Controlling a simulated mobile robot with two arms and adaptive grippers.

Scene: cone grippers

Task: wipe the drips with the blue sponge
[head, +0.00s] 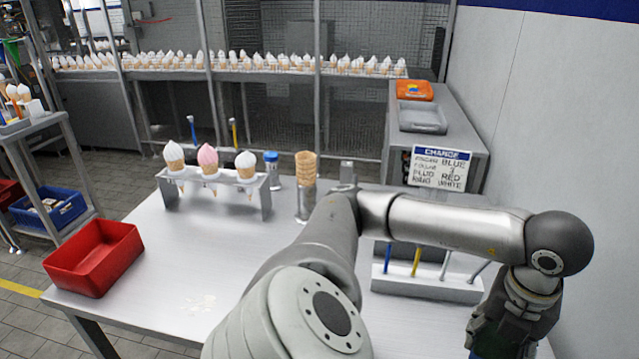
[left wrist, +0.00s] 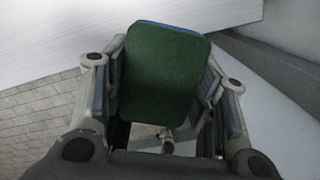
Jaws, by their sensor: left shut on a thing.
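The sponge (left wrist: 165,75) shows a green face and a thin blue edge in the left wrist view. My left gripper (left wrist: 168,100) is shut on it, one finger on each side. Pale drips (head: 199,303) lie on the table's front left, far from the gripper. My right gripper is not in view.
The steel table (head: 150,265) holds a red bin (head: 95,257), a cone rack (head: 213,184), stacked cones (head: 306,166), a holder with colored sticks (head: 425,284) and a sign (head: 440,168). My arm crosses the middle. The table's front left is mostly clear.

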